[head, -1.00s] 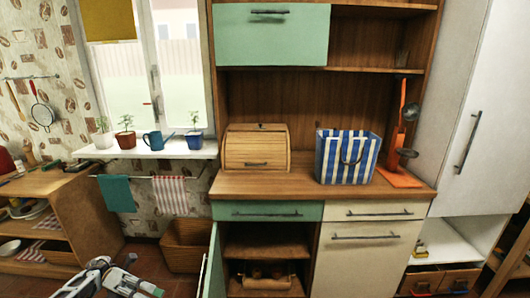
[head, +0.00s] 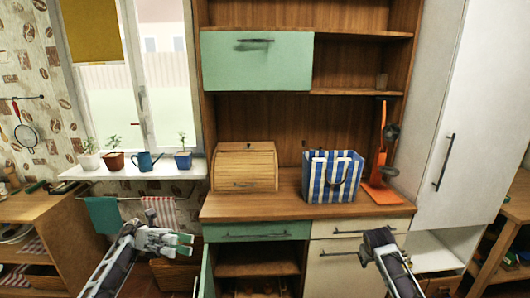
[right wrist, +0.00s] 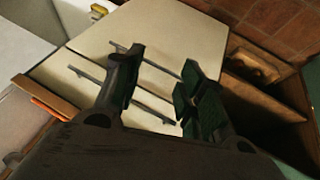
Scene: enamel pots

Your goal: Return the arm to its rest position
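My left gripper (head: 172,242) is at the lower left of the head view, in front of the wicker basket and left of the cabinet. Nothing is visible in it, but its opening is too small to read. My right gripper (head: 374,240) is at the lower right of the head view, in front of the cream cabinet front. In the right wrist view, the right gripper (right wrist: 158,90) has its two fingers apart with nothing between them. The cream door (right wrist: 110,45) and its handles show beyond the fingers.
The wooden counter (head: 240,210) holds a bread box (head: 243,168), a striped bag (head: 333,178) and an orange stand (head: 384,195). A green lower door (head: 207,272) stands open beside an open shelf. A window sill (head: 125,172) with plant pots is at the left.

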